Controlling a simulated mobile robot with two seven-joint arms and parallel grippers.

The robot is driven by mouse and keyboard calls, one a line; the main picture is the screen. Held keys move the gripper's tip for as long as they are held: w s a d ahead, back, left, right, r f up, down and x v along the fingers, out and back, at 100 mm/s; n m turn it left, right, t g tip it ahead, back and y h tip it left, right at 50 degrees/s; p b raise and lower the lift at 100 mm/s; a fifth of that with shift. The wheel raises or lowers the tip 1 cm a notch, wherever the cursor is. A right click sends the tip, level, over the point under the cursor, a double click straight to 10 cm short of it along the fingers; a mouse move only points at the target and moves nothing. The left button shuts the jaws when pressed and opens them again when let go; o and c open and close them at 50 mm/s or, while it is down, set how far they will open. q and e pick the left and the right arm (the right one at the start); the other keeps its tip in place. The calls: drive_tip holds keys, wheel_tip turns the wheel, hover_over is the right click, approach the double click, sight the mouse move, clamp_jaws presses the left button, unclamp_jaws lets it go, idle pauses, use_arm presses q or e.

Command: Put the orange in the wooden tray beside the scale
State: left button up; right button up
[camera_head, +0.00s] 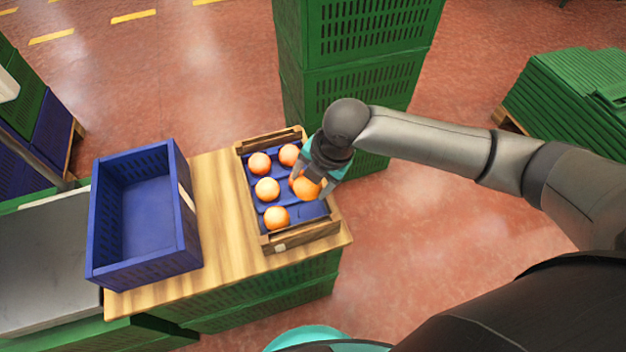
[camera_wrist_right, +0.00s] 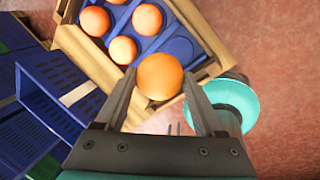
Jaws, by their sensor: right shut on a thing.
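My right gripper (camera_head: 310,180) is shut on an orange (camera_head: 307,188) over the right side of the wooden tray (camera_head: 302,236). In the right wrist view the held orange (camera_wrist_right: 160,76) sits between the two fingertips (camera_wrist_right: 160,88), in front of the tray's edge. The tray has a blue insert (camera_head: 312,210) with several oranges in its hollows, among them one at the near end (camera_head: 276,217). An empty hollow shows at the near right. The gap between the held orange and the insert is hard to judge. I cannot make out a scale. My left gripper is not in view.
A blue crate (camera_head: 98,235), seemingly empty, stands left of the tray on the wooden tabletop (camera_head: 222,220). A grey surface (camera_head: 40,270) lies further left. Tall green crates (camera_head: 360,85) stand behind the tray, close to my right arm. Green stacked crates (camera_head: 570,105) stand at right.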

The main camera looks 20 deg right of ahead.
sight(313, 194)
drive_tip(key=shift+d+f+n, duration=0.2)
drive_tip(key=shift+f+n, duration=0.3)
drive_tip(key=shift+n, duration=0.2)
drive_tip(key=shift+f+b, duration=0.75)
drive_tip(key=shift+b, duration=0.15)
drive_tip(key=shift+f+b, duration=0.25)
drive_tip(key=shift+b, duration=0.05)
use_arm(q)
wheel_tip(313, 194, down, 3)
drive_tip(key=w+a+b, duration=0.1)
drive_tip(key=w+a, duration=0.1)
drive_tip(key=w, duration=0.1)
use_arm(e)
drive_tip(key=shift+f, duration=0.4)
drive_tip(key=shift+f+b, duration=0.45)
drive_tip(key=shift+b, duration=0.05)
drive_tip(key=shift+f+b, duration=0.8)
drive_tip(key=shift+b, duration=0.1)
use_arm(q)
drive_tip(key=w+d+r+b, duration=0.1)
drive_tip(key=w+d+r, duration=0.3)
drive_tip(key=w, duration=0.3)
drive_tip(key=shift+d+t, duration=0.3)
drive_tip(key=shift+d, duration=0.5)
use_arm(e)
drive_tip(key=shift+f, duration=1.2)
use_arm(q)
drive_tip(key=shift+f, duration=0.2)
use_arm(e)
drive_tip(key=shift+f, duration=0.35)
